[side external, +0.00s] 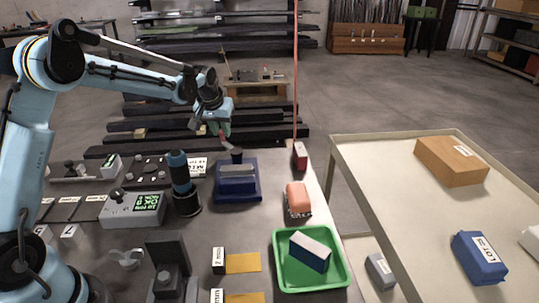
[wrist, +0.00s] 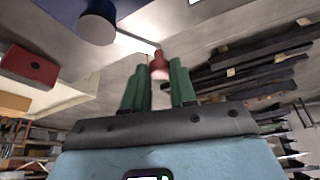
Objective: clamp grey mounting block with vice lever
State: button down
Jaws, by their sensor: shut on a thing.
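The blue vice (side external: 237,190) stands on the bench, with a grey block (side external: 239,170) lying along its top between its jaws. The vice lever is a thin rod rising at a tilt from a dark round hub (side external: 236,156) to a red grip (side external: 224,138). My gripper (side external: 220,131) is above and behind the vice, shut on the lever's red grip. In the wrist view, the red grip (wrist: 159,66) sits between my green fingers (wrist: 156,86), with the pale rod (wrist: 135,43) running to the hub (wrist: 97,24). The mounting block is not clearly visible there.
A dark upright cylinder (side external: 180,180) stands just left of the vice. A red box (side external: 300,156) and a pink-topped item (side external: 299,198) are to its right. A green tray (side external: 282,277) holding a blue-and-white block is in front. A control box (side external: 133,209) sits at left.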

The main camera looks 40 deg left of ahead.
jog(key=shift+s+a+n, duration=0.1)
jog(key=shift+s+n, duration=0.35)
jog(key=shift+n, duration=0.35)
jog(key=shift+s, duration=0.1)
jog(key=c, duration=0.9)
grip_release()
jog(key=v, duration=1.2)
jog(key=shift+w+d, duration=0.25)
jog(key=shift+d, duration=0.05)
